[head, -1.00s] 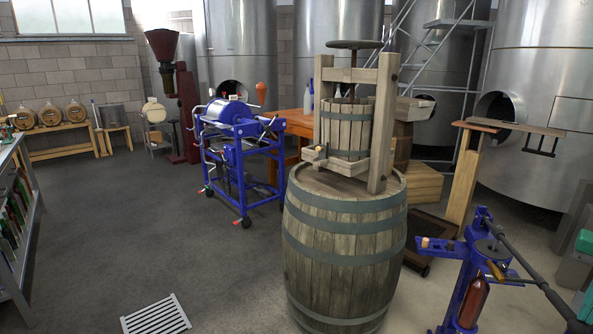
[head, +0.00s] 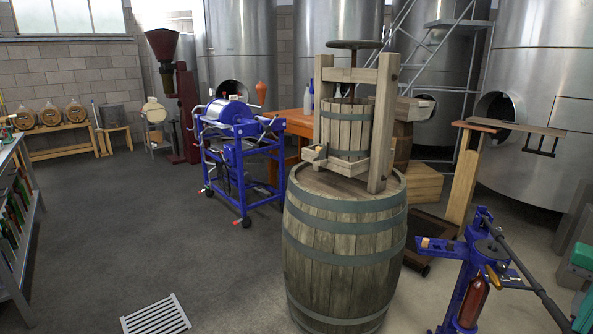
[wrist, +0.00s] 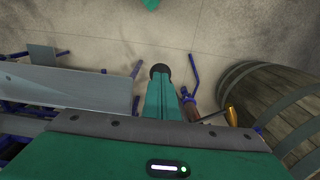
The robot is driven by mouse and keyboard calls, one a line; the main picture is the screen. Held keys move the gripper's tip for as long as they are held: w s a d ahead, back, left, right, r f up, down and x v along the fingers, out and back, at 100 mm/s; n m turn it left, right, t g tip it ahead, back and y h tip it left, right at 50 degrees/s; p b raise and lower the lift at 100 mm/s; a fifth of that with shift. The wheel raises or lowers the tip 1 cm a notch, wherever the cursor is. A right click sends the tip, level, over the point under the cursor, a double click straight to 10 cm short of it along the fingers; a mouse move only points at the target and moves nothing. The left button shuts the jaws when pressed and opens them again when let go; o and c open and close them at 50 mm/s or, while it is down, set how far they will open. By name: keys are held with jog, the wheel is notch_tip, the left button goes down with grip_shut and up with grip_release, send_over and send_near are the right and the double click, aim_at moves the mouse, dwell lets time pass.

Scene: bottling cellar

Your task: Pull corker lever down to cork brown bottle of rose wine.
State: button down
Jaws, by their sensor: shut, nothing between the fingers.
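The blue corker (head: 462,295) stands at the lower right of the head view. The reddish-brown bottle (head: 474,303) is upright in it. The corker's dark lever (head: 530,275) slopes from the corker's top down to the right, toward the bottom edge. My green gripper (head: 585,316) shows only partly at the lower right edge, close to the lever's outer end. In the wrist view my gripper (wrist: 161,86) is shut, with a dark round knob (wrist: 159,71) at its fingertips. Whether they touch is unclear. A brass-coloured part (wrist: 231,116) shows to the right.
A large wooden barrel (head: 345,245) carrying a wooden press stands left of the corker; it also shows in the wrist view (wrist: 272,105). A floor grate (head: 156,315) lies at the lower left. The grey floor at left is open. Steel tanks (head: 540,90) stand behind.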

jog(key=shift+f, duration=1.15)
notch_tip(320, 180, up, 9)
dwell(0.8)
jog(key=shift+a, duration=0.1)
